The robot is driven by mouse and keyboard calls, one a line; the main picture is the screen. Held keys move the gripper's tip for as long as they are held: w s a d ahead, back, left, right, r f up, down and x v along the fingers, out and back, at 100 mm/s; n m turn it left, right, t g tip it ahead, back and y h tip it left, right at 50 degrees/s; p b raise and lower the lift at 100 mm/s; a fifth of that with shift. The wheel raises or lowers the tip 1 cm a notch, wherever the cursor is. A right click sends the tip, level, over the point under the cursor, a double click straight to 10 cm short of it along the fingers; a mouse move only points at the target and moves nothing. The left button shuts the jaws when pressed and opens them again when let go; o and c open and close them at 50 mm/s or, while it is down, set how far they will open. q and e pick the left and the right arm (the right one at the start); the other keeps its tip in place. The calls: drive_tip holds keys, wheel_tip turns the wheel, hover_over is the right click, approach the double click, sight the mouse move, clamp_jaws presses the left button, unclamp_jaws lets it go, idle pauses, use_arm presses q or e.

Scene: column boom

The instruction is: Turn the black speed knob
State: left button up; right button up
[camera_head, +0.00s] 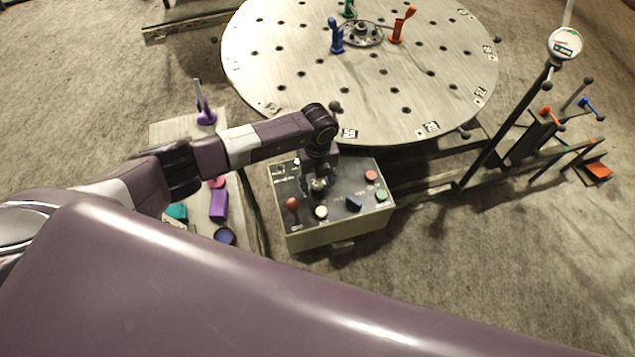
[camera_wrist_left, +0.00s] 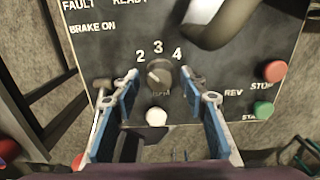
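The black speed knob (camera_wrist_left: 158,76) sits on the dark panel of the control box, with a scale marked 2, 3, 4 above it in the left wrist view. My left gripper (camera_wrist_left: 150,85) is open, one finger on each side of the knob, with a visible gap on both sides. Whether the tips touch the panel I cannot tell. In the head view my left gripper (camera_head: 319,184) points down over the control box (camera_head: 310,238) and hides most of the knob. My right gripper is not in view.
Beside the knob are a white button (camera_wrist_left: 157,115), a red stop button (camera_wrist_left: 275,71) and a green button (camera_wrist_left: 263,110). A red-topped lever (camera_head: 292,203) and a blue switch (camera_head: 353,203) stand on the box. A large round perforated table (camera_head: 300,75) lies behind it.

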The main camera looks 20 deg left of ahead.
use_arm(q)
drive_tip(key=c, duration=0.7)
drive_tip(key=shift+c, duration=1)
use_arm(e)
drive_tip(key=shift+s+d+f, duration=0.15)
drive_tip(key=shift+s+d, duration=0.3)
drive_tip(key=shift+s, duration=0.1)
use_arm(q)
drive_tip(key=m+b, duration=0.3)
drive_tip(key=m, duration=0.3)
drive_tip(key=shift+f+b, duration=0.15)
drive_tip(key=shift+b, duration=0.25)
drive_tip(key=shift+m+b, duration=0.85)
drive_tip(key=shift+m, duration=0.55)
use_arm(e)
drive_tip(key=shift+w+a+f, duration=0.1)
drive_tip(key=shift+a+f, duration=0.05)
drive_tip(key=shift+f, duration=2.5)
use_arm(q)
drive_tip(key=o, duration=1.2)
drive_tip(key=shift+c, duration=0.2)
